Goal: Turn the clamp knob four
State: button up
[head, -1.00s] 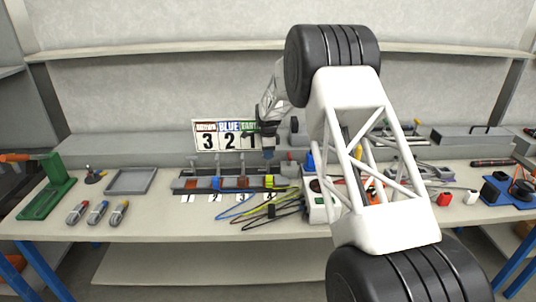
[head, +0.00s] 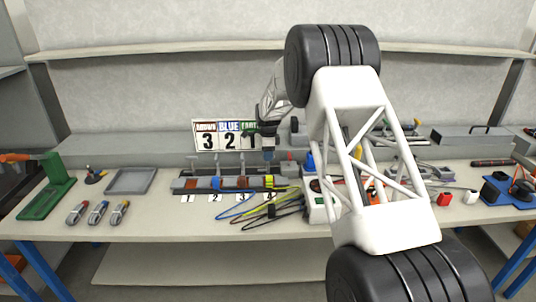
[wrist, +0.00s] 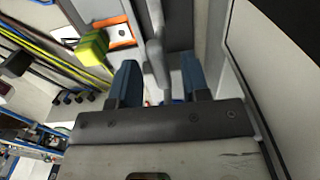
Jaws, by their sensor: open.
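The grey terminal block (head: 205,185) lies on the bench, with number cards 1 to 4 along its front. Several thin grey upright clamp knobs, such as this one (head: 218,163), stand along its back edge. My gripper (head: 269,155) points down over the block's right end, above the yellow-green connector (head: 270,183) by card four (head: 269,197). In the wrist view, my gripper's blue fingers (wrist: 160,80) are apart. A grey rod-like knob (wrist: 155,45) shows between them; I cannot tell if either finger touches it. The yellow-green connector (wrist: 92,48) is left of the fingers.
A sign reading 3, 2, 1 (head: 225,135) stands behind the block, partly covered by my arm. Blue, yellow and black cables (head: 255,208) lie in front. A white box (head: 318,208) stands close right.

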jog(key=shift+r, duration=0.1)
jog(key=shift+r, duration=3.85)
jog(key=shift+s+d+r, duration=0.15)
jog(key=shift+s+r, duration=0.15)
jog(key=shift+r, duration=0.05)
jog(key=s+d+r+n, duration=0.3)
jog(key=s+r, duration=0.3)
jog(key=s, duration=0.4)
jog(key=s+d+r+n+t, duration=0.1)
jog(key=s+d+r+n, duration=0.2)
jog(key=s+r, duration=0.55)
jog(key=s+d+r+n, duration=0.3)
jog(key=s+r, duration=0.1)
jog(key=s, duration=0.9)
jog(key=s+d+f+n, duration=0.1)
jog(key=s+n, duration=0.2)
jog(key=s, duration=0.9)
jog(key=s+d+f+n+t, duration=0.1)
jog(key=s+f+n, duration=0.1)
jog(key=s, duration=0.9)
jog(key=s+d+f+n, duration=0.1)
jog(key=s+n, duration=0.3)
jog(key=s, duration=0.8)
jog(key=shift+s+d+f+t, duration=0.3)
jog(key=shift+s+d, duration=0.05)
jog(key=shift+d, duration=0.2)
